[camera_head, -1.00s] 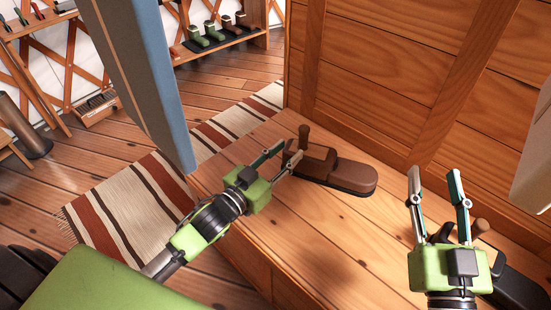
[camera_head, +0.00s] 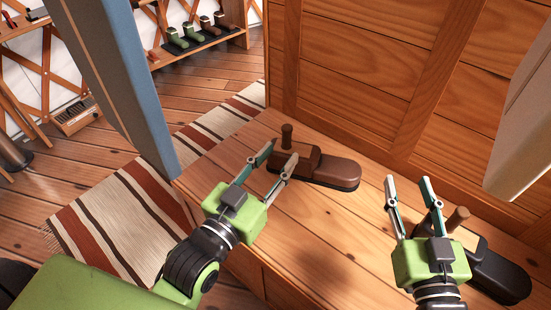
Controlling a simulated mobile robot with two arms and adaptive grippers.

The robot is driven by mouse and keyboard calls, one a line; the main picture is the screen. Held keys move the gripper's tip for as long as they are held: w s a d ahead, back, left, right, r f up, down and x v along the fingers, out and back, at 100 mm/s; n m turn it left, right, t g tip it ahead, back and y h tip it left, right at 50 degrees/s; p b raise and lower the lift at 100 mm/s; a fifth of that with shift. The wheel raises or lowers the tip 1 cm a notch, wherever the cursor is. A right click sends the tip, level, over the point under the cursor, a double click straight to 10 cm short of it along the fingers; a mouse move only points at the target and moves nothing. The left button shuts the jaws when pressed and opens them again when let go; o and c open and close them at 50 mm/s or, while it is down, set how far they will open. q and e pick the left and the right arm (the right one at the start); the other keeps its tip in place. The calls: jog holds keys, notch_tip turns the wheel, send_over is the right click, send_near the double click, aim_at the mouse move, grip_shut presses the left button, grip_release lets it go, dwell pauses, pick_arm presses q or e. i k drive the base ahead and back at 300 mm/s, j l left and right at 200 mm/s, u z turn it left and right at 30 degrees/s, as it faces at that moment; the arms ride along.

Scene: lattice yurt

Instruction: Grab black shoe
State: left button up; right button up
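The black shoe (camera_head: 501,277) lies on the wooden bench at the lower right, partly hidden behind my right gripper. A brown shoe (camera_head: 335,169) with a dark sole and an upright peg lies further back on the bench. My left gripper (camera_head: 277,155) is open, its fingertips close to the brown shoe's left end; I cannot tell whether they touch it.
The wooden bench (camera_head: 330,235) has bare room between the two shoes. A wooden panel wall (camera_head: 360,60) rises behind it. A striped rug (camera_head: 130,215) lies on the floor at left. A shelf (camera_head: 205,44) with several shoes stands at the back.

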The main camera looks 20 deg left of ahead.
aim_at(503, 280)
jog(key=k, duration=1)
